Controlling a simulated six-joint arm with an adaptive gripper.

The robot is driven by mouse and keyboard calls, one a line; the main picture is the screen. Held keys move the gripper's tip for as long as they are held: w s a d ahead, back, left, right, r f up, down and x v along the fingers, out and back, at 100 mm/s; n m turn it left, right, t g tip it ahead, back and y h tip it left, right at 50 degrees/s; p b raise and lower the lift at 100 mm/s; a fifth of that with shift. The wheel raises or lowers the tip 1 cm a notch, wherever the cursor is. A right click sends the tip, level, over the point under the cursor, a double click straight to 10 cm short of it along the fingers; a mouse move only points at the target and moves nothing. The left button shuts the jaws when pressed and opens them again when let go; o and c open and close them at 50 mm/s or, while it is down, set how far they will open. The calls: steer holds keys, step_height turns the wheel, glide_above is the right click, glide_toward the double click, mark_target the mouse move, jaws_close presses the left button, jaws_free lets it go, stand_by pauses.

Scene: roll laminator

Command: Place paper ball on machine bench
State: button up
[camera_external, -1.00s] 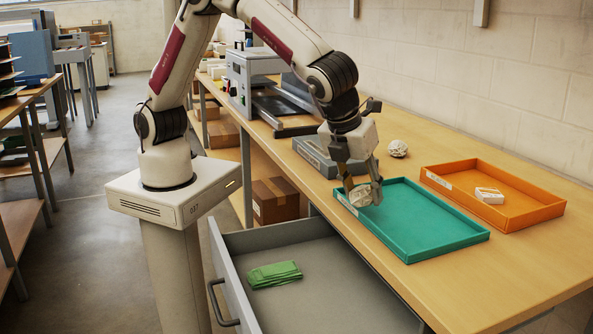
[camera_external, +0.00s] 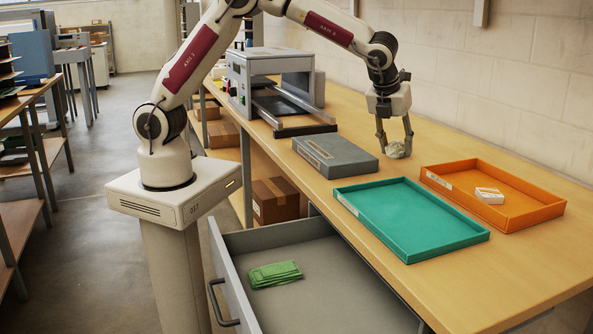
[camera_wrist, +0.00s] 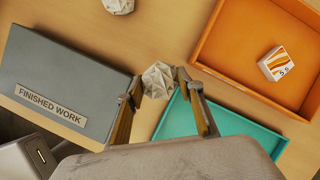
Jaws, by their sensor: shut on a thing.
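My gripper (camera_external: 395,138) is shut on a crumpled white paper ball (camera_wrist: 157,80), pinched between its fingertips over the machine bench (camera_external: 440,146). In the wrist view the fingertips (camera_wrist: 157,84) are on either side of it. A second white paper ball (camera_wrist: 118,5) lies on the bench at the top edge of the wrist view, apart from the held one. In the external view the two balls seem to overlap in one white patch between the fingers, so I cannot tell the held ball's height. The teal tray (camera_external: 460,244) is empty.
A grey box (camera_external: 336,155) labelled "FINISHED WORK" is left of my gripper. An orange tray (camera_external: 525,222) holding a small white box (camera_external: 489,195) is to the right. The laminator (camera_external: 268,75) stands farther back. A drawer (camera_external: 330,290) with folded green cloth (camera_external: 274,274) is open in front.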

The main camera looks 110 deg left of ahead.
steer(key=s+a+r, duration=0.1)
steer(key=s+a, duration=0.3)
steer(key=a, duration=0.6)
steer(key=s+a+r, duration=0.1)
steer(key=s+a, duration=0.4)
steer(key=a, duration=0.6)
steer(key=s+a+r+n, duration=0.1)
steer(key=s+a, duration=0.4)
steer(key=a, duration=0.5)
steer(key=shift+s+a+r, duration=0.15)
steer(key=shift+a+r, duration=0.1)
steer(key=shift+r, duration=0.35)
steer(key=shift+f, duration=0.1)
steer(key=shift+f, duration=3)
steer(key=shift+f, duration=1.9)
steer(key=shift+f, duration=0.1)
steer(key=o, duration=0.9)
steer(key=shift+c, duration=0.2)
